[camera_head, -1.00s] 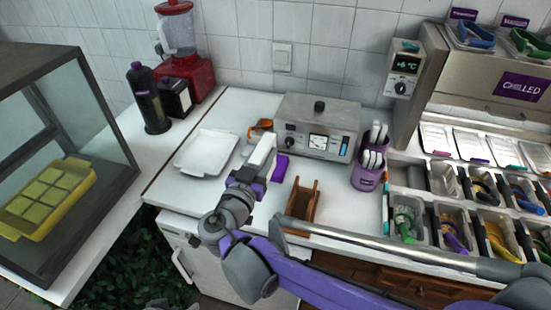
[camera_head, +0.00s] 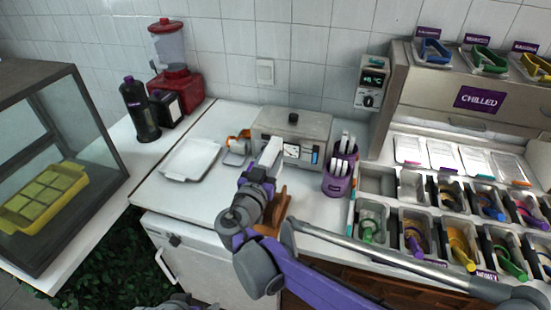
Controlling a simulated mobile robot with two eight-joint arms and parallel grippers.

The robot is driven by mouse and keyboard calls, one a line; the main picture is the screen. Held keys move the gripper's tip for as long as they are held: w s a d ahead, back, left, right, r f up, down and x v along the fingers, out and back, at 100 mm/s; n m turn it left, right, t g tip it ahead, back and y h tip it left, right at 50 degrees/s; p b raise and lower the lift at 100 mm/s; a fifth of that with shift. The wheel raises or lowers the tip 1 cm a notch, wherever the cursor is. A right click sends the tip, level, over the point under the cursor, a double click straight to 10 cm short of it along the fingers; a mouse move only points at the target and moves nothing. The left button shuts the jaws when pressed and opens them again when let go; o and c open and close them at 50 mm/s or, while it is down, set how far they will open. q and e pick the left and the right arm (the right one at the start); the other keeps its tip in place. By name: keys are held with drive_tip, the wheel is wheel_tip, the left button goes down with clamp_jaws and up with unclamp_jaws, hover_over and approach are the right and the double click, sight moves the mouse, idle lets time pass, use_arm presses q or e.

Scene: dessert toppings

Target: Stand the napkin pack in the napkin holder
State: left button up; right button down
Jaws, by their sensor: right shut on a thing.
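The white napkin pack (camera_head: 270,152) is held upright in my right gripper (camera_head: 263,168), which is shut on it. The brown wooden napkin holder (camera_head: 281,209) stands on the white counter, partly hidden behind my right wrist and forearm. The pack and gripper show just above and left of the holder's visible part in the picture. I cannot tell how high the pack is over the counter or whether it touches the holder.
A grey control box (camera_head: 318,131) stands just behind the pack, with a purple cutlery cup (camera_head: 337,185) to the right. A white tray (camera_head: 191,160) and an orange-handled item (camera_head: 238,143) lie to the left. Topping bins (camera_head: 410,188) fill the right side.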

drive_tip(key=shift+a+f+b, duration=0.1)
drive_tip(key=shift+f+b, duration=0.4)
drive_tip(key=shift+f, duration=0.25)
wheel_tip(320, 180, down, 3)
drive_tip(key=b, duration=0.2)
drive_tip(key=shift+f+b, duration=0.1)
drive_tip(key=shift+b, duration=0.2)
wheel_tip(320, 180, down, 6)
drive_tip(key=b, duration=0.4)
drive_tip(key=shift+f, duration=0.15)
drive_tip(key=shift+c, duration=2.2)
unclamp_jaws()
drive_tip(key=v, duration=1)
drive_tip(key=shift+s, duration=0.4)
drive_tip(key=shift+a, duration=0.1)
